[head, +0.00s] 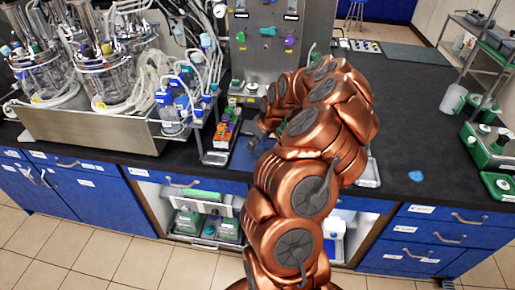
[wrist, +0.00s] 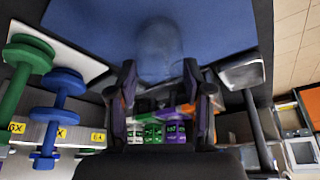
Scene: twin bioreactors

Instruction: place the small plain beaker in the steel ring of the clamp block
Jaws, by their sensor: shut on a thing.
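The small plain beaker (wrist: 160,50) is clear and faint in the wrist view, against a blue mat. My gripper (wrist: 160,82) has one finger on each side of it and is shut on it. I cannot tell whether the beaker's base touches the mat. In the head view my gripper (head: 262,138) is partly hidden behind my copper arm, over the worktop by the blue mat (head: 243,160); the beaker cannot be made out there. I cannot pick out the clamp block or its steel ring in either view.
An orange rack (head: 226,132) with small bottles stands left of the mat. The glass bioreactors (head: 108,75) sit in a steel tray farther left. A grey control panel (head: 268,45) rises behind. The black worktop (head: 415,125) is mostly clear on the right.

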